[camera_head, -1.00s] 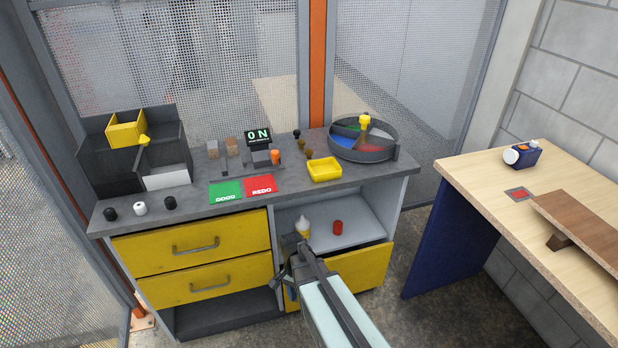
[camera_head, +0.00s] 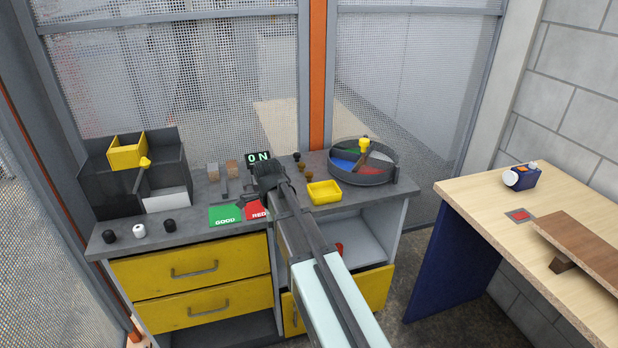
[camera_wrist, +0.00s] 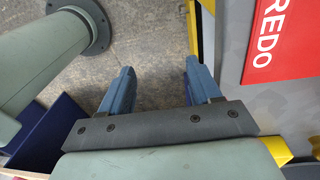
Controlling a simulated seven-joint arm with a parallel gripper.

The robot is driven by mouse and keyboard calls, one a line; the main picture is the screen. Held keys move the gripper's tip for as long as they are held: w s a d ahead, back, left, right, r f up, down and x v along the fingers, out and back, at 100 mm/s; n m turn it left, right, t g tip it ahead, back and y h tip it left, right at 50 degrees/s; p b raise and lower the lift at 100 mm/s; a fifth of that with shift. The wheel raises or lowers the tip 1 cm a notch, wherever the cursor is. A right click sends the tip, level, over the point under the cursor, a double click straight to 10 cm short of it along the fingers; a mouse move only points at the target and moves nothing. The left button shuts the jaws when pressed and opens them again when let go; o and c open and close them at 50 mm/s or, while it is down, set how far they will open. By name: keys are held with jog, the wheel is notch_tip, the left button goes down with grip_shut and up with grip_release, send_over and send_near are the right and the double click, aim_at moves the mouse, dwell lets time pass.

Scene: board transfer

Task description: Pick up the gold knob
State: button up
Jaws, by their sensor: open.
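Two small brownish-gold knobs stand on the grey bench between the display and the yellow tray: one gold knob (camera_head: 302,166) and, just in front of it, another (camera_head: 308,176). A black knob (camera_head: 296,156) stands behind them. No gold knob shows in the wrist view.
A yellow tray (camera_head: 324,192) and a round divided bin (camera_head: 390,170) stand right of the knobs. A dark bin (camera_head: 95,190) is at the left, with black and white knobs in front. My arm hides part of the shelf below. A wooden table (camera_head: 480,185) stands right.

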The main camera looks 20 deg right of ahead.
notch_tip(320, 180, up, 3)
notch_tip(320, 180, up, 15)
jog(key=m+t, duration=0.1)
jog(key=m, duration=0.2)
send_over(308, 173)
jog(key=shift+y, duration=0.3)
notch_tip(308, 173, down, 14)
jog(key=c, duration=1.1)
jog(key=shift+c, duration=0.2)
jog(key=shift+r, duration=0.15)
